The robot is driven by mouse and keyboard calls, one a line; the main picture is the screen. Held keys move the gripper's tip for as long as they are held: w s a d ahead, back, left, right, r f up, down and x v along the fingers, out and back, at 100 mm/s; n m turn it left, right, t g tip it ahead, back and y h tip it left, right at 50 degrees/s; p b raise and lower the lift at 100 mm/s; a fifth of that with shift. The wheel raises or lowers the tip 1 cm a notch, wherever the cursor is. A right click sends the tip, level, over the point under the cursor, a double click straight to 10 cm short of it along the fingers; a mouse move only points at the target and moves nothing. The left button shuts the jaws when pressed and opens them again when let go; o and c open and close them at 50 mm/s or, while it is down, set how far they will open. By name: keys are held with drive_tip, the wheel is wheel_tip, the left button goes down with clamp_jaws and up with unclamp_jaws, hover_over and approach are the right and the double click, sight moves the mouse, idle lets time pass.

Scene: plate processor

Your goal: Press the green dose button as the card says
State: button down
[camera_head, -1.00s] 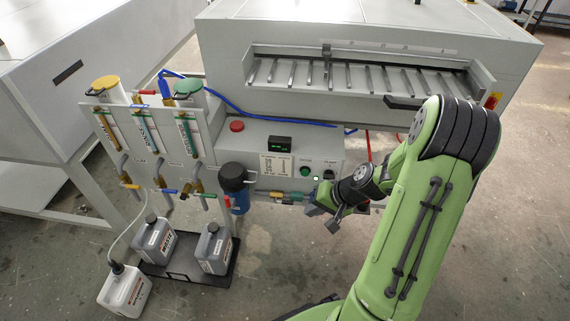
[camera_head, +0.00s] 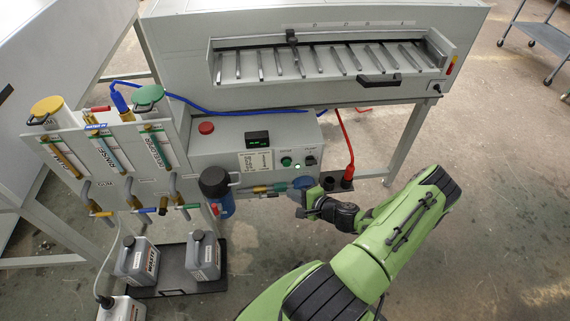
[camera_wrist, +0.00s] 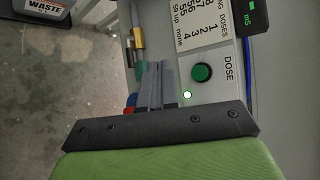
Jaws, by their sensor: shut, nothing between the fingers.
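The green dose button (camera_head: 286,161) is on the front of the grey control box; it also shows, labelled DOSE, in the wrist view (camera_wrist: 202,72). A small green light (camera_wrist: 187,95) glows beside it. The white dosing card (camera_wrist: 196,27) carries columns of numbers and a "none" row, partly cut off; in the head view it is left of the button (camera_head: 259,162). The display (camera_head: 258,137) is lit green, its digits unreadable to me; "mS" shows on it in the wrist view. My gripper (camera_wrist: 155,68) is shut and empty, left of the button there and apart from it.
A black switch (camera_head: 310,160) sits right of the button, and a red button (camera_head: 206,128) sits on the box top. Pipe fittings (camera_head: 262,189) and a blue filter housing (camera_head: 225,205) are below. A red cable (camera_head: 347,145) hangs to the right.

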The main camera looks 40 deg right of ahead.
sight(287, 163)
drive_tip(key=w+d+b, duration=0.2)
drive_tip(key=w+d, duration=0.3)
drive_tip(key=w, duration=0.2)
drive_tip(key=shift+w, duration=0.15)
idle(1.9)
drive_tip(key=shift+w+d, duration=0.15)
drive_tip(key=shift+w, duration=0.15)
drive_tip(key=shift+w+d+b, duration=0.35)
drive_tip(key=shift+w, duration=0.1)
idle(0.8)
drive_tip(key=shift+s+a+p, duration=0.3)
drive_tip(key=shift+s+a, duration=0.25)
drive_tip(key=shift+s, duration=0.25)
